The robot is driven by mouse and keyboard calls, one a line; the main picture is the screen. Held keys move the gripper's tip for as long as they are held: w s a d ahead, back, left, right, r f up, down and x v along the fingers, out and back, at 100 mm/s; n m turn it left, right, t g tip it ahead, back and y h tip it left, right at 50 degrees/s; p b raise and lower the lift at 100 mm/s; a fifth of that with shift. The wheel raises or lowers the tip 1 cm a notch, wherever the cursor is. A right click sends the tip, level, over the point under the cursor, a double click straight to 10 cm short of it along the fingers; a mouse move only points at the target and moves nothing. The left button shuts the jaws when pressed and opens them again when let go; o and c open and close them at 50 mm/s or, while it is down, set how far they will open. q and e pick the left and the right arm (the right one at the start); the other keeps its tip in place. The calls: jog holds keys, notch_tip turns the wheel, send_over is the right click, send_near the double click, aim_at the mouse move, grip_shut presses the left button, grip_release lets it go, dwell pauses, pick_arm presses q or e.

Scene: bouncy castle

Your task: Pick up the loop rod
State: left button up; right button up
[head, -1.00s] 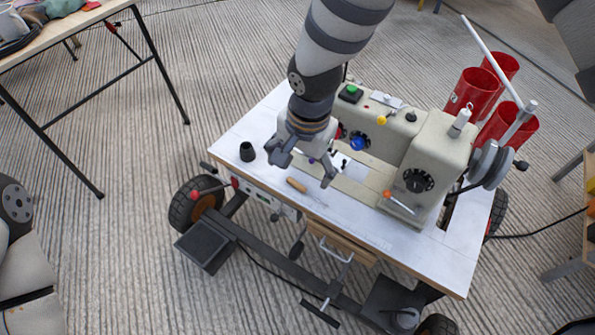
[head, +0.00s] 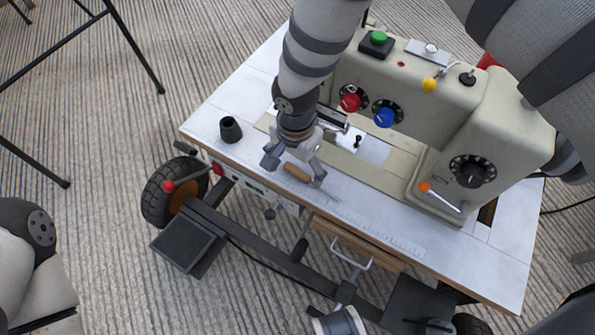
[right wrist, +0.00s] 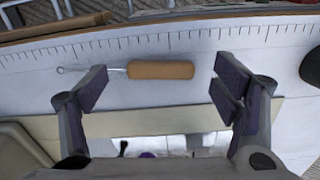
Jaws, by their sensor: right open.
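The loop rod (head: 296,172) has a tan wooden handle and a thin metal shaft. It lies flat on the white sewing table (head: 205,118), near its front edge. In the right wrist view the loop rod (right wrist: 160,69) lies crosswise, with its small loop end to the left. My right gripper (head: 292,167) is open and low over the handle, one finger toward each end. In the right wrist view the open fingers (right wrist: 162,82) show the handle between and slightly beyond the tips, not gripped. My left gripper is not in view.
A sewing machine (head: 440,120) with coloured knobs stands just behind my right gripper. A black cone (head: 230,129) stands to its left on the table. A printed ruler (head: 385,238) runs along the front edge. A black-legged table (head: 130,45) is at the upper left.

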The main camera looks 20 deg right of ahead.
jog(key=shift+f, duration=0.65)
jog(key=c, duration=0.9)
jog(key=shift+o, duration=0.2)
jog(key=shift+r, duration=0.15)
